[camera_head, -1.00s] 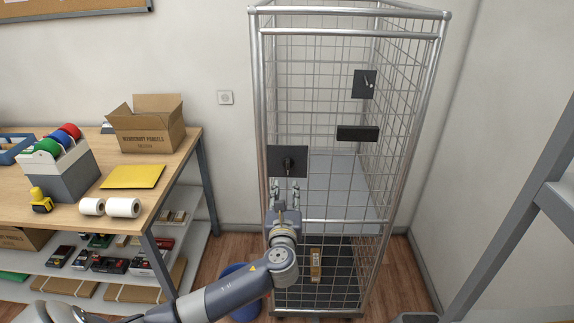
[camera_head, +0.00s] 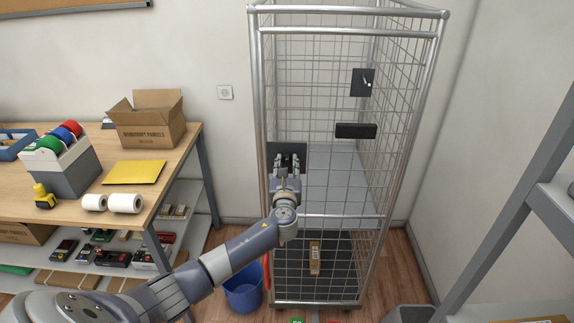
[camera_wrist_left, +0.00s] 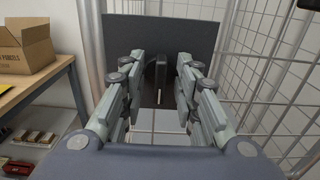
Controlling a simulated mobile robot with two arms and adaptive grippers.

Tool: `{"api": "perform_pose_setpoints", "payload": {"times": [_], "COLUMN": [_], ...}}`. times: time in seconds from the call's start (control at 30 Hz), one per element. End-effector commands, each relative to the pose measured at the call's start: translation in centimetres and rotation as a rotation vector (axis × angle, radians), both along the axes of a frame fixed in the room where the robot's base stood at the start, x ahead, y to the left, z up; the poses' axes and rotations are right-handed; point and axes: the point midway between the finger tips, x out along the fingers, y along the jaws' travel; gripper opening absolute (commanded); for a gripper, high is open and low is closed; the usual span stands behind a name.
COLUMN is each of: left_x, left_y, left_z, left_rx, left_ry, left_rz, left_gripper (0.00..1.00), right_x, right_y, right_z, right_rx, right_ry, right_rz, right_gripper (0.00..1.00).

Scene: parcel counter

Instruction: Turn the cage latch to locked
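The wire cage (camera_head: 384,185) stands upright ahead of me. A dark latch plate (camera_head: 288,146) sits on its front left; it also shows in the left wrist view (camera_wrist_left: 130,38). The black latch handle (camera_wrist_left: 159,78) stands out from the plate and looks about vertical in that view. My left gripper (camera_head: 287,158) is in front of the plate. Its fingers (camera_wrist_left: 158,88) are open, one on each side of the handle, with gaps visible. In the head view the gripper hides the handle. My right gripper is not in view.
A small plate with a lever (camera_head: 362,83) and a black box (camera_head: 356,131) are on the cage farther right. A workbench (camera_head: 190,145) with a carton (camera_head: 148,128) stands at left. A blue bucket (camera_head: 243,290) is on the floor beside the cage. A small parcel (camera_head: 315,257) is low in the cage.

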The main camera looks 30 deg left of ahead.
Motion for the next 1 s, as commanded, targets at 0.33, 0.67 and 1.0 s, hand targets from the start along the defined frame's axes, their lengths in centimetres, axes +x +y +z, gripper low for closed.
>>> {"api": "perform_pose_setpoints", "payload": {"times": [0.33, 0.67, 1.0], "left_x": [0.1, 0.1, 0.1], "left_y": [0.0, 0.0, 0.1], "left_z": [0.0, 0.0, -0.2], "left_rx": [-0.001, -0.003, -0.092], "left_ry": [-0.001, -0.002, -0.057], "left_rz": [-0.001, -0.001, -0.001], "left_gripper": [0.16, 0.0, 0.0], "right_x": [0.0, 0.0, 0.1], "right_y": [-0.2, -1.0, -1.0], "right_z": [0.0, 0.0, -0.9], "right_rx": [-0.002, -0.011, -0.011], "right_ry": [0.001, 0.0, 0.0], "right_rz": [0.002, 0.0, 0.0], "right_gripper": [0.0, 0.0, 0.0]}}
